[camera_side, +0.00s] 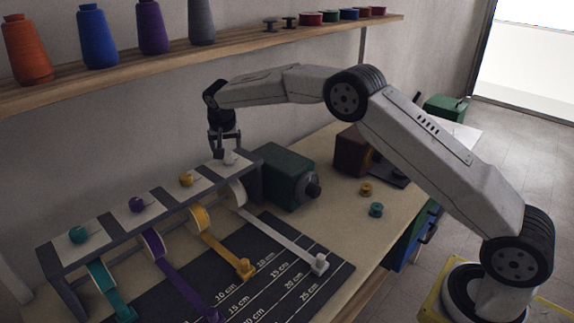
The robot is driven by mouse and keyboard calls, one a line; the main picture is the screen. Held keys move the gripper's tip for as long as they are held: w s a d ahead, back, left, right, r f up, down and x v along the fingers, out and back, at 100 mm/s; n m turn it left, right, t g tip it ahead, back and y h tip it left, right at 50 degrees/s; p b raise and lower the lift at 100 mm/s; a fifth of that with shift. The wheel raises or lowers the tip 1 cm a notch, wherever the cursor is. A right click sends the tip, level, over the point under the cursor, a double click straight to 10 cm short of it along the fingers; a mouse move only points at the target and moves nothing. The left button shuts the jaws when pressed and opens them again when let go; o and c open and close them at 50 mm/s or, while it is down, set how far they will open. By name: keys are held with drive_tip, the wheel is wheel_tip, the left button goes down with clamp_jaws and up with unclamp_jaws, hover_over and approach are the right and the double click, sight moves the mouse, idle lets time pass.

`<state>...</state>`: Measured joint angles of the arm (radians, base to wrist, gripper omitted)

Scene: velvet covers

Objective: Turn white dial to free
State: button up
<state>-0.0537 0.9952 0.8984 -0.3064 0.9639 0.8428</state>
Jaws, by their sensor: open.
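The white dial (229,159) sits on a pale plate at the right end of the dark rack (52,252). My gripper (224,146) points down right at the white dial, its fingers apart and around or just above it; I cannot tell whether they touch it. The lettering and pointer of the dial are too small to read. Below it, a white ribbon (285,236) runs from its roll (237,194) over the dark measuring mat to a white end block (320,264).
Yellow (186,180), purple (137,204) and teal (78,234) dials stand left along the rack, each with a ribbon below. A dark green machine (287,177) stands close right of the rack. A shelf (150,70) with thread cones and spools hangs above. Small spools lie on the table.

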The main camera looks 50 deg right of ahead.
sight(227, 155)
drive_tip(key=shift+x, duration=2.6)
clamp_jaws()
